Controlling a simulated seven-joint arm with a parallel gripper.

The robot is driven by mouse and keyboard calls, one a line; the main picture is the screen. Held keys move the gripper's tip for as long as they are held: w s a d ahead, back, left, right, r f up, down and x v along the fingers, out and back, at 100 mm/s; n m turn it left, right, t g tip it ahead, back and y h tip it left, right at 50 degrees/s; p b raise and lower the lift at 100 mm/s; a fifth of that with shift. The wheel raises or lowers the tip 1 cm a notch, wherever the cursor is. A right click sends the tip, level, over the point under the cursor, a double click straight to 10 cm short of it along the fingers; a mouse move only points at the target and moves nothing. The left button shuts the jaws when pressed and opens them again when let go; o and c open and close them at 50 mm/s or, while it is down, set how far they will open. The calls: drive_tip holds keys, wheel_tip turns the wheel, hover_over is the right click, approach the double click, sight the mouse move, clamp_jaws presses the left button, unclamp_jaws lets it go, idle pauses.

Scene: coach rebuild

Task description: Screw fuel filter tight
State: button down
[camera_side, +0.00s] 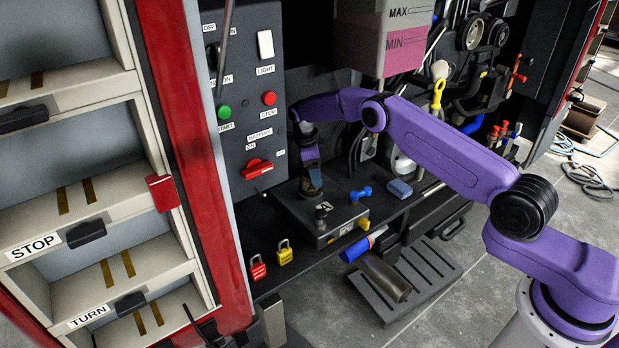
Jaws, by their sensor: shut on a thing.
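My gripper (312,188) points down at the back left of a dark flat box (290,207) marked "A", on the black shelf. Its jaws are shut on a small, mostly hidden piece, and I cannot tell whether this is the fuel filter. A dark knob (321,213) stands on the box just in front of the jaws. A whitish rounded part (402,165) sits in the engine bay to the right, apart from my gripper. I cannot tell surely which part is the fuel filter.
A blue dumbbell-shaped piece (360,194) and a blue-grey block (399,189) lie right of the box. A switch panel (243,90) stands behind on the left; a pink-filled reservoir (404,50) hangs above.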

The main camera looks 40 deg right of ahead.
sight(308, 175)
drive_tip(key=shift+a+r, duration=0.15)
drive_tip(key=shift+a, duration=0.4)
drive_tip(key=shift+a+r, duration=0.15)
drive_tip(key=shift+a, duration=0.4)
drive_tip(key=m, duration=0.4)
drive_tip(key=shift+s+a+g+y, duration=0.2)
drive_tip(key=shift+g+y, duration=0.1)
drive_tip(key=shift+y, duration=0.1)
drive_tip(key=shift+s+a+m, duration=0.1)
drive_tip(key=shift+m, duration=0.8)
drive_tip(key=shift+s+a+m+g+y, duration=0.15)
drive_tip(key=shift+m+g+y, duration=0.2)
drive_tip(key=shift+m, duration=1.05)
unclamp_jaws()
drive_tip(key=shift+f, duration=0.1)
drive_tip(key=shift+d+v, duration=0.2)
drive_tip(key=shift+v, duration=1.1)
drive_tip(key=shift+d+v, duration=0.2)
drive_tip(key=shift+v, duration=1.1)
drive_tip(key=shift+s, duration=0.1)
